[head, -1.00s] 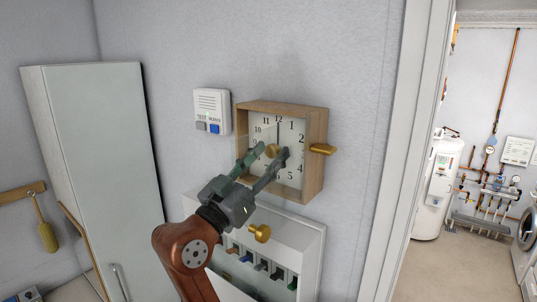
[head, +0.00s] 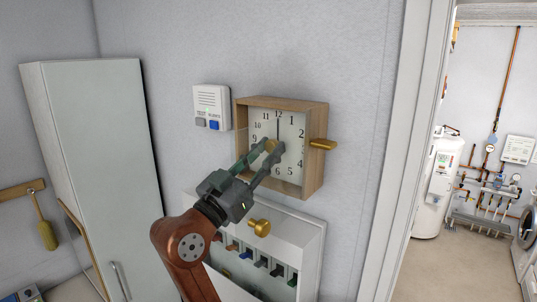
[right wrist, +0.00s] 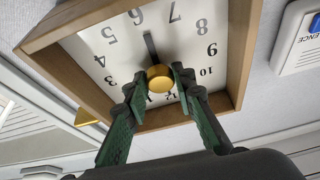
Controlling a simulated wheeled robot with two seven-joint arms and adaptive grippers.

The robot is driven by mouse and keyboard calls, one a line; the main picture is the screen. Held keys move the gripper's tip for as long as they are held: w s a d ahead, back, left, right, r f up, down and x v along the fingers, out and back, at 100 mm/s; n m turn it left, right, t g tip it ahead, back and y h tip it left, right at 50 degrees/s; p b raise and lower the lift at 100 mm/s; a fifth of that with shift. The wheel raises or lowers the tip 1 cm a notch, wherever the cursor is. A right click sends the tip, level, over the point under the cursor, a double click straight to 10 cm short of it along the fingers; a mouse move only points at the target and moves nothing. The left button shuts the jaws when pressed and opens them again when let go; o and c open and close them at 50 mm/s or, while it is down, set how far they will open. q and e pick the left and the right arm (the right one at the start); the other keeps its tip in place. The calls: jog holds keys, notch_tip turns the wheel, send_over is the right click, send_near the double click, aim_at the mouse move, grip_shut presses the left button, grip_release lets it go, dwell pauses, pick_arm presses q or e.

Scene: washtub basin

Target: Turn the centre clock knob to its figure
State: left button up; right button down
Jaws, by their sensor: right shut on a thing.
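The clock (head: 320,150) is a wooden box frame with a white numbered face, mounted on the wall. Its brass centre knob (right wrist: 160,78) stands out from the face. In the head view the knob (head: 271,146) shows between the fingers, and a dark hand points up at the 12. In the right wrist view, upside down, a dark hand points from the knob towards the 6. My right gripper (head: 265,158) is shut on the knob; its green fingers (right wrist: 155,88) lie on either side of it and hide part of the lower face. My left gripper is not in view.
A brass peg (head: 322,144) sticks out of the clock's right side. A white box with two buttons (head: 211,108) is left of it. Below, a white key cabinet (head: 312,245) has a brass knob (head: 260,227). A tall cabinet (head: 95,150) stands left; a doorway opens right.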

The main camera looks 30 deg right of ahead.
jog(key=m+g+b, duration=0.1)
jog(key=m, duration=0.1)
jog(key=m+b, duration=0.1)
jog(key=shift+w+f+m+g+h+b, duration=0.1)
jog(key=shift+m+g+h+b, duration=0.2)
jog(key=shift+m+g+b, duration=0.1)
jog(key=shift+a+m+g+b, duration=0.1)
jog(key=shift+m+g+b, duration=0.75)
jog(key=shift+m, duration=0.85)
jog(key=c, duration=1.6)
grip_release()
jog(key=v, duration=1.2)
jog(key=shift+w+a+r, duration=0.1)
jog(key=shift+w+r, duration=0.1)
jog(key=shift+r, duration=0.05)
